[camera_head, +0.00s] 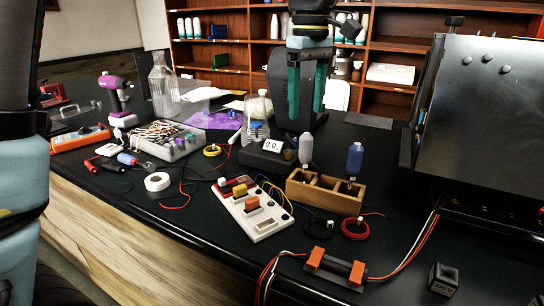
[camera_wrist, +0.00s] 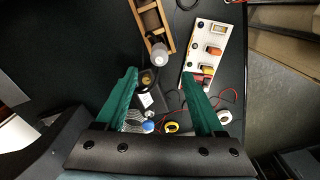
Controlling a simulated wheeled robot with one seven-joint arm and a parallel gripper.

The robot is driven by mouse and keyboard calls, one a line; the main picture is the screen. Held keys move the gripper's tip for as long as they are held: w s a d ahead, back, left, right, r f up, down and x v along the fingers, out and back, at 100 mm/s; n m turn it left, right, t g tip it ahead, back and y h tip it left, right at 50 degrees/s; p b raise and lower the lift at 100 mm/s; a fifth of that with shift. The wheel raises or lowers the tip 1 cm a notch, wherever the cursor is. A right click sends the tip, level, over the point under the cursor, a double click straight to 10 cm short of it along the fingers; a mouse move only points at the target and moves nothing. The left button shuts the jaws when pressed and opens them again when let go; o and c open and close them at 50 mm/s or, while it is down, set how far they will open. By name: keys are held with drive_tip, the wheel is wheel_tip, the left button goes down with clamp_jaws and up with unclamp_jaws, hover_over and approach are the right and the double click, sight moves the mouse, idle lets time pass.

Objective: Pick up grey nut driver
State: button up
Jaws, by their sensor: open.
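The grey nut driver (camera_head: 306,148) stands upright, handle up, in the left part of a wooden holder (camera_head: 335,203). In the wrist view its grey handle (camera_wrist: 159,54) shows just beyond the fingertips, between their lines, with the holder (camera_wrist: 147,20) around its base. A blue-handled driver (camera_head: 355,160) stands in the right part of the same holder. My gripper (camera_head: 307,118) has teal fingers, pointing down, and appears behind and above the grey driver. In the wrist view the gripper (camera_wrist: 160,73) is wide open, with nothing between its fingers.
A white board with coloured blocks (camera_head: 253,208) lies left of the holder. A large metal machine (camera_head: 482,110) is at the right. Wire coils (camera_head: 355,228) lie in front of the holder.

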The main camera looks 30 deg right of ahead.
sight(305, 148)
drive_tip(key=shift+s+d, duration=0.25)
wheel_tip(305, 148, down, 10)
drive_tip(key=p, duration=0.2)
drive_tip(key=shift+w+a+f+p, duration=0.1)
drive_tip(key=shift+a+f+p, duration=0.1)
drive_tip(key=shift+p, duration=0.15)
drive_tip(key=shift+c, duration=0.2)
clamp_jaws()
